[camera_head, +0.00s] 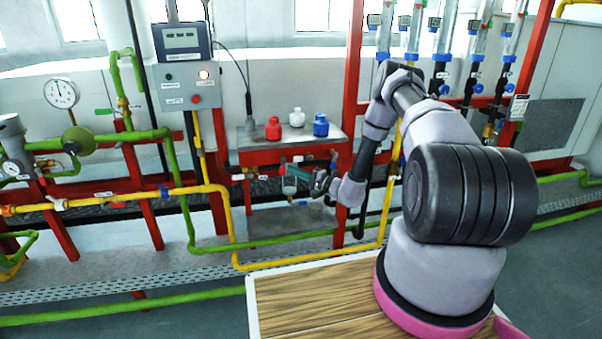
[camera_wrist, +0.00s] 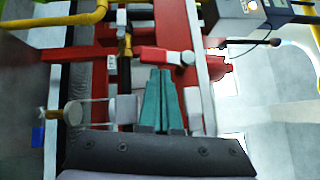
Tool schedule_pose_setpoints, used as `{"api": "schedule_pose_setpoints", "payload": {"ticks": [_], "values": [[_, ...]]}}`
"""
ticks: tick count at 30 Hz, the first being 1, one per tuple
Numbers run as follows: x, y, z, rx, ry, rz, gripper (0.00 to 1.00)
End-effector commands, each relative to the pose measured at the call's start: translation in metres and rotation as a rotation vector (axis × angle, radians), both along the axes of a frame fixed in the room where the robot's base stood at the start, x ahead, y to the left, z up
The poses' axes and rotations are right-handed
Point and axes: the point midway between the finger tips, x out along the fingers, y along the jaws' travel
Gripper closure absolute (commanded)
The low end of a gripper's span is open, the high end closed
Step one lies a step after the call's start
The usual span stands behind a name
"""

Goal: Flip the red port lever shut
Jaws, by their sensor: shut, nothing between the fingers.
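A red lever (camera_wrist: 160,54) with a rounded red end lies just beyond my fingertips in the wrist view. In the head view my gripper (camera_head: 282,170) reaches left beneath the shelf's front edge.
A clear bottle (camera_head: 289,187) hangs just below my gripper. A grey shelf (camera_head: 262,138) above holds red, white and blue bottles. Red frame posts (camera_head: 219,212), a yellow pipe (camera_head: 226,225) and green pipes (camera_head: 183,195) stand around it. A control box (camera_head: 188,86) is at upper left.

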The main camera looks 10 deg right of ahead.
Motion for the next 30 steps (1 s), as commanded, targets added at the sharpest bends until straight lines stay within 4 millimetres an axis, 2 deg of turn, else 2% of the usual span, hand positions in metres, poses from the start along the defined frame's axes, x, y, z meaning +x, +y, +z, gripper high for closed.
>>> {"api": "schedule_pose_setpoints", "payload": {"ticks": [11, 30], "values": [[-0.0001, 0.0007, -0.0001, 0.004, 0.001, 0.0, 1.0], [-0.0003, 0.005, -0.0042, 0.112, 0.0, 0.001, 1.0]]}}
